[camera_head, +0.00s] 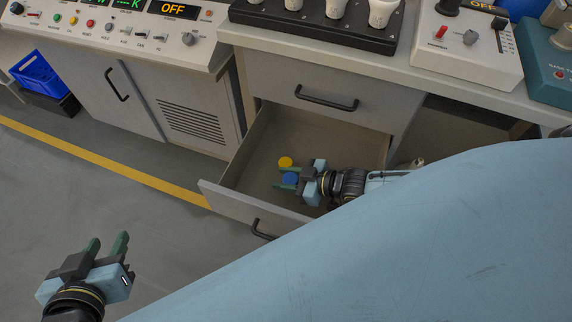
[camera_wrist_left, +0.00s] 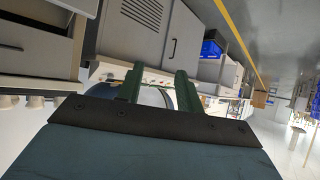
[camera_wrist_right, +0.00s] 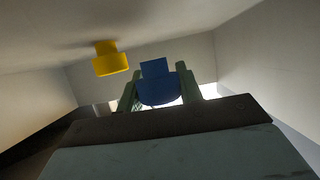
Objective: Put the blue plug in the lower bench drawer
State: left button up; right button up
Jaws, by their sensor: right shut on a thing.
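The lower bench drawer (camera_head: 239,209) is pulled open below a closed upper drawer. My right gripper (camera_head: 284,178) reaches inside it and is shut on the blue plug (camera_head: 290,178). In the right wrist view the blue plug (camera_wrist_right: 157,84) sits between the two green fingers (camera_wrist_right: 158,92). I cannot tell whether the plug touches the drawer floor. A yellow plug (camera_head: 285,161) is in the drawer, just beyond the blue plug; it also shows in the right wrist view (camera_wrist_right: 110,59). My left gripper (camera_head: 106,243) is open and empty over the floor, away from the bench.
The upper drawer (camera_head: 300,82) overhangs the back of the open drawer. A black rack (camera_head: 313,30) with white bulbs and a control box (camera_head: 467,50) stand on the bench top. A blue crate (camera_head: 38,75) is at the far left. The floor before the bench is clear.

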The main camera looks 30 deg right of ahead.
aim_at(296, 180)
pick_arm(q)
jog(key=shift+w+r, duration=0.1)
pick_arm(e)
jog(key=shift+f, duration=0.35)
jog(key=shift+f+b, duration=0.25)
jog(key=shift+b, duration=0.2)
jog(key=o, duration=1)
jog(key=shift+c, duration=0.2)
pick_arm(q)
jog(key=r+t, duration=0.1)
jog(key=w+d+r+t+h, duration=0.1)
jog(key=shift+w+d+r, duration=0.15)
jog(key=shift+w+r, duration=0.15)
jog(key=shift+r, duration=0.05)
pick_arm(e)
jog(key=shift+s, duration=0.1)
jog(key=shift+a, duration=0.1)
